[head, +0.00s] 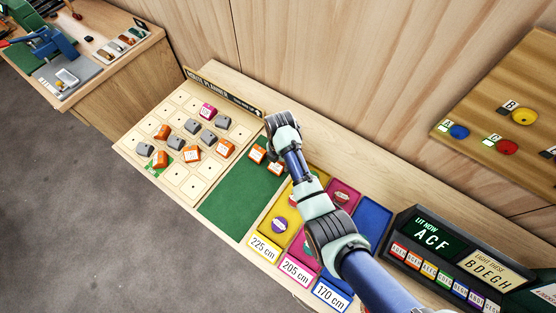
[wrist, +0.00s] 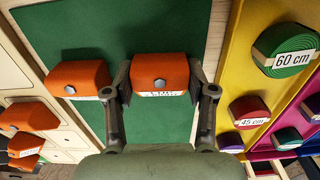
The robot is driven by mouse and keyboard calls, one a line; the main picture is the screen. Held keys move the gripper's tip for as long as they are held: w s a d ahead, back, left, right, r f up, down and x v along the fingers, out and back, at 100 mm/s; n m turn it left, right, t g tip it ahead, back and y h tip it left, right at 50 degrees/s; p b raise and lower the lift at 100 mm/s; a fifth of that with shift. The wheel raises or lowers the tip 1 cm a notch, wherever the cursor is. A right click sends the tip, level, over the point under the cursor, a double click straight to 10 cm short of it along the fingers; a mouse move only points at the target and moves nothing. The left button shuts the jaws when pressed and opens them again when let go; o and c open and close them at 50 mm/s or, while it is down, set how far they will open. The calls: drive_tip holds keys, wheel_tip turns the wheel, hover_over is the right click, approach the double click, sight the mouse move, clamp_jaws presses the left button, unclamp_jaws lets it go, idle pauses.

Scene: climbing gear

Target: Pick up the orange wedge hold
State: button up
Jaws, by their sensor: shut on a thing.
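In the wrist view, an orange wedge hold (wrist: 160,72) with a grey bolt and a white label sits between the fingers of my gripper (wrist: 163,88). The fingers are shut on its two sides. A second orange hold (wrist: 78,78), also bolted, lies just left of it on the green mat (wrist: 95,30), apart from my gripper. In the head view, two orange holds show on the green mat (head: 228,202) beside my arm's end; my fingers are hidden there. Whether the held one touches the mat I cannot tell.
Left of the mat, a pale planner board (head: 185,190) carries grey, orange and pink holds. To the right are yellow, pink and blue trays (head: 372,216) with length labels and coiled slings. A dark display box (head: 430,235) stands further right. The front of the mat is clear.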

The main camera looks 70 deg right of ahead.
drive_tip(key=shift+c, duration=0.4)
wheel_tip(320, 180, up, 20)
drive_tip(key=p, duration=0.9)
